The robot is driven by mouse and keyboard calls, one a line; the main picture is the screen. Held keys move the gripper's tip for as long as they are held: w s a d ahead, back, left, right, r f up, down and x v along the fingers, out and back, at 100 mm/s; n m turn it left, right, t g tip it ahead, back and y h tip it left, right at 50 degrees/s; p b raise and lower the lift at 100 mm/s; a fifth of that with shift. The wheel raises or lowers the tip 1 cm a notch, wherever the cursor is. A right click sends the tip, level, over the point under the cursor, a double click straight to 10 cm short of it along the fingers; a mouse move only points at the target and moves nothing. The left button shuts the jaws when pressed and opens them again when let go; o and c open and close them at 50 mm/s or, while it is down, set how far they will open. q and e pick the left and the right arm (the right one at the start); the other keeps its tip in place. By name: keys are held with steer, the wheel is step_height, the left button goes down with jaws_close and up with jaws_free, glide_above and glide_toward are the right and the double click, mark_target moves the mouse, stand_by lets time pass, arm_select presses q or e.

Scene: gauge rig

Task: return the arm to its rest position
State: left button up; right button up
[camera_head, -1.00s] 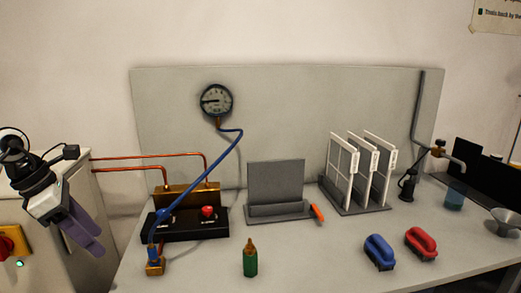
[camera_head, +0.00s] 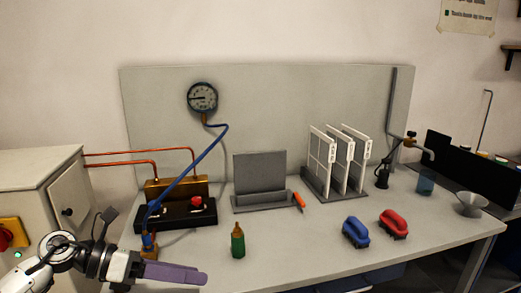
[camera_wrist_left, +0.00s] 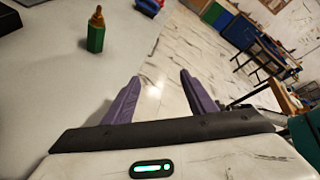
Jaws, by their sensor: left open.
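My left gripper (camera_head: 176,273) is low at the left in the head view, by the table's front left edge, with its purple fingers pointing right. In the left wrist view its two fingers (camera_wrist_left: 160,95) stand apart with nothing between them. It is open and empty. The green bottle (camera_head: 238,241) with a brown tip stands upright on the table, apart from the gripper and to its right. The bottle also shows in the left wrist view (camera_wrist_left: 96,35), beyond the fingers at the upper left. My right gripper is not in view.
A gauge (camera_head: 202,97) hangs on the back panel, joined by a blue hose to a brass fitting (camera_head: 149,243) near my left gripper. A grey cabinet (camera_head: 45,190) stands at the left.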

arm_select(q)
steer(key=s+d+n+t+h, duration=0.2)
steer(key=d+n+t+h, duration=0.2)
steer(key=d+n, duration=0.25)
steer(key=s+a+f+n+t+y, duration=0.2)
steer(key=s+f+n+y, duration=0.1)
steer(key=f+n, duration=0.4)
steer(key=s+a+f+n+t+y, duration=0.2)
steer(key=f+n, duration=0.6)
steer(key=n, duration=0.5)
steer(key=s+a+f+n+t+y, duration=0.1)
steer(key=s+a+f+n+y, duration=0.3)
steer(key=f+n+y, duration=0.4)
steer(key=shift+s+n+t, duration=0.4)
steer(key=shift+s+n, duration=0.5)
steer(key=shift+n, duration=0.05)
steer(key=s+f+n+g, duration=0.1)
steer(key=s+f, duration=0.1)
steer(key=s, duration=0.2)
steer(key=s+f+n+g+y, duration=0.1)
steer(key=s+f+n+g, duration=0.1)
steer(key=s+f, duration=0.1)
steer(key=s+f+n+g, duration=0.1)
steer(key=s+f+n, duration=0.1)
steer(key=s, duration=0.3)
steer(key=shift+s+f+g, duration=0.1)
steer(key=shift+f+g, duration=0.3)
steer(key=shift+f, duration=0.25)
steer(key=shift+c, duration=0.4)
